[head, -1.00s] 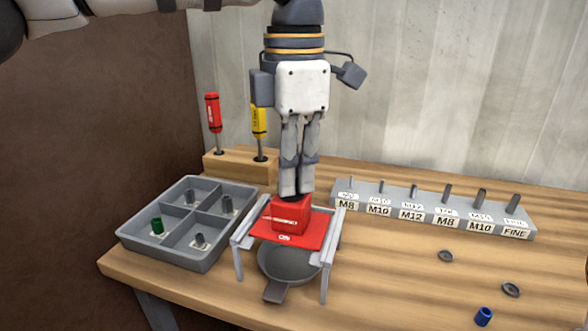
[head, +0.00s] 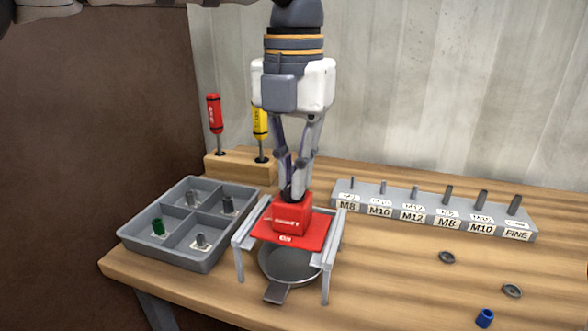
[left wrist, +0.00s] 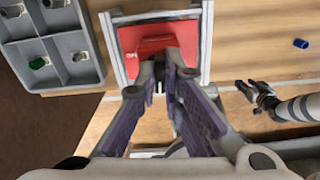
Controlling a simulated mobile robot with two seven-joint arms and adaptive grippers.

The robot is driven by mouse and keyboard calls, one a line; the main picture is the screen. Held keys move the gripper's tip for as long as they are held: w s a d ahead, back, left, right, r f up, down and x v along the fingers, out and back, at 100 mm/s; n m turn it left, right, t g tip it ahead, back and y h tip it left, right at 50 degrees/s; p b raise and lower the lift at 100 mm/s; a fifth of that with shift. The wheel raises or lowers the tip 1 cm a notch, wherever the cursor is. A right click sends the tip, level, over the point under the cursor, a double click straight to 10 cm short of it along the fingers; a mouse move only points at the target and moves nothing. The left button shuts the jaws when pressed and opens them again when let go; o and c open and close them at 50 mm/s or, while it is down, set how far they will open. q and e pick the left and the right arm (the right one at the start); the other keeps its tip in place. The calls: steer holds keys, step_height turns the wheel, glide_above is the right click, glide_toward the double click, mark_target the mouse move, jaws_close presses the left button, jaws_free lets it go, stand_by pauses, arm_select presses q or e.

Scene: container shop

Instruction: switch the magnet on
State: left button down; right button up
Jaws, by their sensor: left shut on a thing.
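The magnet is a red block (head: 291,219) on a red plate (head: 312,236) with a small white label at its front. It sits on a grey stand over a dark round pan (head: 290,265). My left gripper (head: 296,194) points straight down and is shut on the dark knob at the top of the block. The fingers hide most of the knob. In the left wrist view the fingertips (left wrist: 160,84) meet just in front of the red plate (left wrist: 140,42). My right gripper (left wrist: 256,96) shows small at the right there, and its jaws are unclear.
A grey divided tray (head: 130,239) with several small parts stands left of the stand. Two screwdrivers stand in a wooden block (head: 233,165) behind it. A labelled rack of pins (head: 442,217) is at the right. Two rings and a blue piece (head: 485,318) lie at the front right.

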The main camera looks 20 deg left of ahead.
arm_select(q)
steer(key=shift+n, duration=0.7)
steer(key=c, duration=1.7)
jaws_free()
step_height(320, 180, up, 12)
steer(key=shift+r, duration=0.1)
